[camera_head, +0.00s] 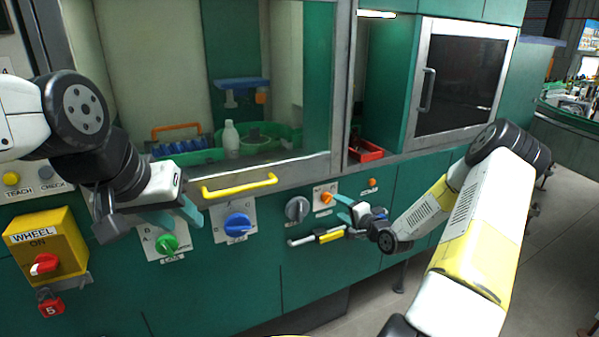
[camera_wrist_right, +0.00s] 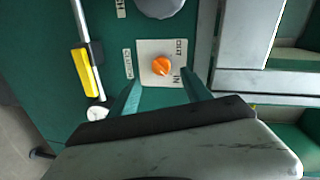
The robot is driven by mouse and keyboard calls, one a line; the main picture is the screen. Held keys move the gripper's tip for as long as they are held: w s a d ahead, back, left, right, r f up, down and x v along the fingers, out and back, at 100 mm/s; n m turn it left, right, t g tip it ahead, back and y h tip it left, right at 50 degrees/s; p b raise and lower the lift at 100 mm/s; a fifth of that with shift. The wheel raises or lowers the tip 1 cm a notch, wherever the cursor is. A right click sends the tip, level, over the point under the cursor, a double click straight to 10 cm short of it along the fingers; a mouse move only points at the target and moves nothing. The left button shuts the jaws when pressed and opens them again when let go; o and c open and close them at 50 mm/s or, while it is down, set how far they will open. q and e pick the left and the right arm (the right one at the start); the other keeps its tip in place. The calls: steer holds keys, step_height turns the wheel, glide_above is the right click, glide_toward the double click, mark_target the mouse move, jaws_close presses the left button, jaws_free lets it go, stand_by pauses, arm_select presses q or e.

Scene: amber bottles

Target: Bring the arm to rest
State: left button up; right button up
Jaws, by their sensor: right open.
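My right gripper (camera_head: 345,207) is in front of the green machine panel, close to the orange knob (camera_head: 326,197) on its white plate. In the right wrist view, the same orange knob (camera_wrist_right: 161,65) shows just beyond the two teal fingers (camera_wrist_right: 158,97), which are spread apart with nothing between them. The knob's plate carries the words OUT and IN. My left gripper (camera_head: 172,214) hangs at the left of the head view, in front of the panel near the green knob (camera_head: 167,243). Its teal fingers show, but their gap is unclear.
A blue knob (camera_head: 237,225), a grey knob (camera_head: 297,208) and a lever with a yellow grip (camera_head: 330,236) stick out from the panel. A yellow handle (camera_head: 239,186) runs below the window. A yellow switch box (camera_head: 47,247) with a red padlock (camera_head: 51,307) stands at left.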

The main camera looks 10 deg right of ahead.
steer(key=s+a+r+n+g+h, duration=0.2)
steer(key=s+r+n+g+h, duration=0.15)
steer(key=s+r, duration=0.45)
steer(key=s+a+r+n+g+h, duration=0.15)
steer(key=s+r+n, duration=0.3)
steer(key=r, duration=0.65)
steer(key=s+a+r+n+g, duration=0.2)
steer(key=s+a+r, duration=0.1)
steer(key=s, duration=0.9)
steer(key=s+a+r+n+g+y, duration=0.1)
steer(key=s+a+r+n, duration=0.1)
steer(key=s, duration=1)
steer(key=shift+s+a+r+g, duration=0.35)
steer(key=shift+a+r+g, duration=0.05)
steer(key=shift+a+r, duration=0.5)
